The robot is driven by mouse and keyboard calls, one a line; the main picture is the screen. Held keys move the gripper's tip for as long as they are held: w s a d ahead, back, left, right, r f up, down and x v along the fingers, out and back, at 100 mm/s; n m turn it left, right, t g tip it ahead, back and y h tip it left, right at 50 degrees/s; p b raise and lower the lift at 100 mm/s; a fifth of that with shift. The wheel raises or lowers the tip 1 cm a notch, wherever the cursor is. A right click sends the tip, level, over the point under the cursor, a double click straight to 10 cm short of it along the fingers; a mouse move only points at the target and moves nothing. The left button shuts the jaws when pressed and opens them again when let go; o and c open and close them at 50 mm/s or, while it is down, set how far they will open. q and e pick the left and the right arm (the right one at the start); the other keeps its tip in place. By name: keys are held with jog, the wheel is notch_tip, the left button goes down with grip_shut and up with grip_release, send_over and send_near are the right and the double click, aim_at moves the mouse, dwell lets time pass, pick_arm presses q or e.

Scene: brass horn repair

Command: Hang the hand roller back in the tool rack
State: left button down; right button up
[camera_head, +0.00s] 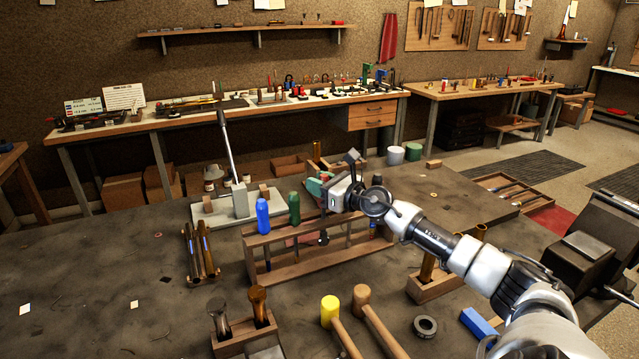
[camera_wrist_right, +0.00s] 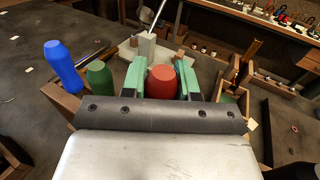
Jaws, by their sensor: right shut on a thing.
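The wooden tool rack (camera_head: 290,272) stands on the dark bench in the middle of the head view. A blue-handled tool (camera_head: 263,215) and a green-handled tool (camera_head: 294,208) stand upright in its left part; both handles also show in the right wrist view. My right gripper (camera_head: 322,190) is over the rack's middle, to the right of the green handle. It is shut on a red handle (camera_wrist_right: 163,82), which I take for the hand roller. A dark metal end (camera_head: 323,238) shows below the gripper, within the rack's frame. Whether the roller is seated cannot be told. My left gripper is out of view.
A lever press (camera_head: 239,198) stands behind the rack. A stand with rods (camera_head: 201,255) is to its left. A yellow mallet (camera_head: 331,312), a wooden mallet (camera_head: 364,300) and a ring (camera_head: 425,327) lie in front. The left bench is mostly free.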

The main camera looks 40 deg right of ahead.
jog(key=shift+f+b, duration=1.25)
jog(key=shift+f, duration=0.2)
jog(key=o, duration=1.1)
jog(key=shift+r, duration=0.1)
jog(key=shift+s, duration=0.1)
jog(key=shift+s+d+f+b, duration=0.2)
jog(key=shift+s+f+b, duration=0.1)
jog(key=shift+s, duration=0.3)
jog(key=s, duration=0.2)
jog(key=s+b, duration=0.1)
jog(key=shift+s+d+b, duration=0.2)
jog(key=shift+s+b, duration=0.1)
jog(key=shift+s, duration=0.05)
jog(key=s, duration=0.3)
jog(key=s+d, duration=0.1)
jog(key=s, duration=0.1)
jog(key=shift+s+r, duration=0.3)
jog(key=shift+r, duration=0.05)
